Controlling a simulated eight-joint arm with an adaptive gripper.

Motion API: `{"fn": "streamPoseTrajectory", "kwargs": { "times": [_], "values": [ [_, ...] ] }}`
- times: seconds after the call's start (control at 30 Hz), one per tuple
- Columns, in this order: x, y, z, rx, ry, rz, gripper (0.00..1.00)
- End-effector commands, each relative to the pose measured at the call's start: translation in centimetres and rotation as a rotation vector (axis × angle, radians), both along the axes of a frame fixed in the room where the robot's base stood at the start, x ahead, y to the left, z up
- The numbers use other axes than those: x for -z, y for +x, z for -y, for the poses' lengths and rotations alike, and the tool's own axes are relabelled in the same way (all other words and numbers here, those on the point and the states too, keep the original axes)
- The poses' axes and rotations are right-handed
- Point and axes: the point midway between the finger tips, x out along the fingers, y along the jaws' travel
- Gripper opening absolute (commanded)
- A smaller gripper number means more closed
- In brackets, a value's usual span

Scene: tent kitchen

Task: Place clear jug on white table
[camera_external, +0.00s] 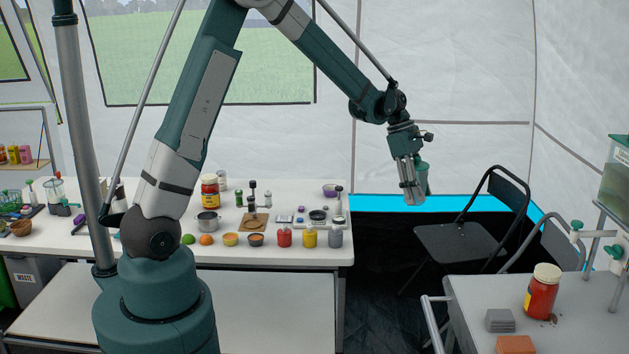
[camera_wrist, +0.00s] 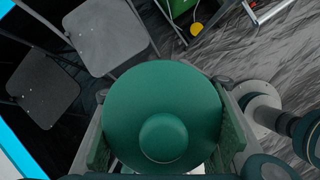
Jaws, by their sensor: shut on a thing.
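My gripper (camera_external: 411,193) hangs in the air, pointing down, right of the long white table (camera_external: 338,258). It is shut on a dark green round thing (camera_external: 423,179) with a raised knob. In the wrist view this green round thing (camera_wrist: 190,105) fills the space between the two finger pads and hides what lies below it. I cannot tell whether it is the lid of the clear jug. A clear container (camera_external: 55,189) with green parts stands at the far left of the white table. A clear tank (camera_external: 621,183) with a green lid stands at the right edge.
Jars, a pot (camera_external: 208,222), small bowls and a cutting board (camera_external: 252,222) crowd the white table. A dark folding chair (camera_external: 465,245) stands right of my gripper. A grey table (camera_external: 590,300) at the lower right holds a red jar (camera_external: 541,294) and two blocks.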

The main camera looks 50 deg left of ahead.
Motion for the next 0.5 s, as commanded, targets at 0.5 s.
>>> {"fn": "streamPoseTrajectory", "kwargs": {
  "times": [0.5],
  "values": [
    [0.5, 1.7, -15.6, -0.170, 0.000, 0.000, 0.28]
  ]
}}
